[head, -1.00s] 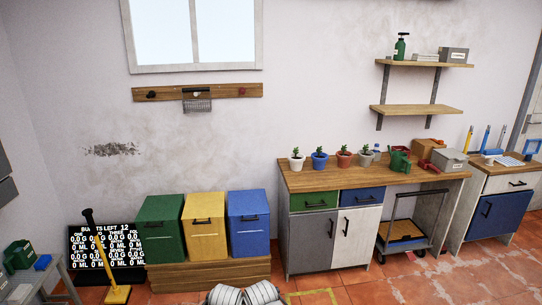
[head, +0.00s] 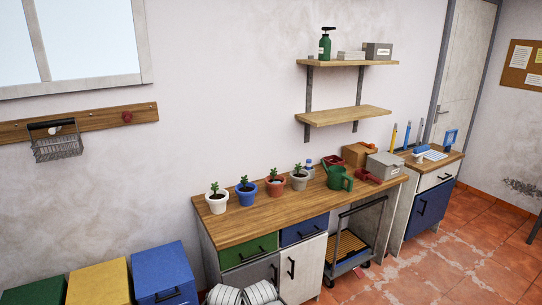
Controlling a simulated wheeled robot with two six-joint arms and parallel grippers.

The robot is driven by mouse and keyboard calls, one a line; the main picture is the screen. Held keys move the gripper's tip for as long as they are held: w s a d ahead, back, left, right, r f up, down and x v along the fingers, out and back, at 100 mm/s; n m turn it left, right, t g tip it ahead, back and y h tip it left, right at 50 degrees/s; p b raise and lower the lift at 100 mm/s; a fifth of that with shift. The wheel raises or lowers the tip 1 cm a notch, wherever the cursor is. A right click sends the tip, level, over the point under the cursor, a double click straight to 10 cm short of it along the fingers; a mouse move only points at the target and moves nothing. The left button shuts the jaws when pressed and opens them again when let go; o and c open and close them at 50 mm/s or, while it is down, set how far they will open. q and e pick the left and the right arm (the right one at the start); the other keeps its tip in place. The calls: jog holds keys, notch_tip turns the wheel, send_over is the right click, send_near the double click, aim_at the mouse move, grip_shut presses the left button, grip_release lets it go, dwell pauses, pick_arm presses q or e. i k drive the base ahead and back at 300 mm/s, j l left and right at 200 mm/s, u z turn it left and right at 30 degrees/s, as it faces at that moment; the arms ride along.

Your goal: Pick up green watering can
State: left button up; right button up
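The green watering can (head: 338,178) stands upright on the wooden top of the workbench (head: 262,222), toward its right part. Its spout points up and to the left, and its handle is on the right. It stands just right of a grey pot with a small plant (head: 299,181) and left of a dark red item (head: 368,176). Neither of my grippers is in view. Only pale rounded parts of my own body show at the bottom edge.
Several potted plants line the bench left of the can, including a terracotta one (head: 275,187). A grey box (head: 385,166) and an orange-brown box (head: 360,153) stand behind and right. A wheeled cart (head: 348,262) is under the bench. Red floor (head: 430,270) is open at right.

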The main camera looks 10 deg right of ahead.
aim_at(336, 174)
jog(key=i+l+z, duration=0.2)
jog(key=i, duration=0.2)
jog(key=i+z, duration=0.2)
jog(key=i, duration=0.2)
jog(key=i+l+u, duration=0.3)
jog(key=i+l, duration=0.15)
jog(key=i+l+u, duration=0.2)
jog(key=l, duration=0.2)
jog(key=i+l+u, duration=0.15)
jog(key=l, duration=0.15)
jog(key=i+l+u, duration=0.15)
jog(key=l, duration=0.2)
jog(key=i+l+u, duration=0.15)
jog(key=l, duration=0.2)
